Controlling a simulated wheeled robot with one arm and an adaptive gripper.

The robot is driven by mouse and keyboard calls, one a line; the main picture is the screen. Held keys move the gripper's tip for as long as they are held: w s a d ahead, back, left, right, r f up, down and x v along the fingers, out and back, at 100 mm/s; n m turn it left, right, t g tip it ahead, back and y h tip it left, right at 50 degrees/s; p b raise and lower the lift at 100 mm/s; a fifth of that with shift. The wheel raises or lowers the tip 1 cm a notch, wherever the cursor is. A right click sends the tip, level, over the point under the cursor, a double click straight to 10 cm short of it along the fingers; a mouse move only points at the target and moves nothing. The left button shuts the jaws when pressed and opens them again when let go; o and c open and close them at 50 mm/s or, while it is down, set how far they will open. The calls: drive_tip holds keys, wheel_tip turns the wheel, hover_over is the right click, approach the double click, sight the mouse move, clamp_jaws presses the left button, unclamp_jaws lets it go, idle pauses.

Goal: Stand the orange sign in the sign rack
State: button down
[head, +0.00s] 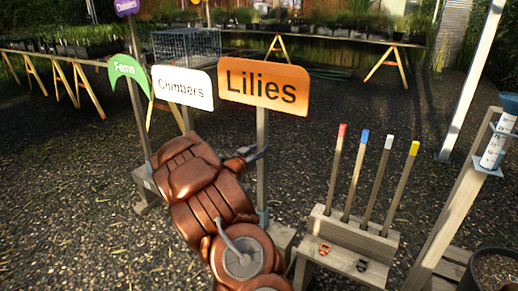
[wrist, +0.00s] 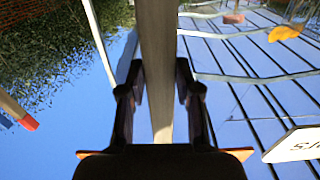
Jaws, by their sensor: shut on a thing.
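The orange sign (head: 264,86), lettered "Lilies", is upright in the head view on a grey post. My gripper (head: 257,154) is shut on this post below the board. The wooden sign rack (head: 282,238) is low on the ground, mostly hidden behind my brown arm. The post's lower end meets a bluish piece at the rack; I cannot tell if it is seated.
The green "Ferns" sign (head: 126,71) and white "Climbers" sign (head: 183,87) stand close to the left. A wooden stand (head: 345,232) with several colour-tipped stakes is at right. A post with a gauge (head: 495,145) and a pot (head: 495,270) are farther right.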

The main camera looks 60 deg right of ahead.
sight(260, 162)
drive_tip(key=shift+f, duration=1.1)
drive_tip(key=shift+f+b, duration=0.6)
drive_tip(key=shift+f, duration=1.25)
drive_tip(key=c, duration=0.7)
unclamp_jaws()
drive_tip(key=shift+a, duration=0.15)
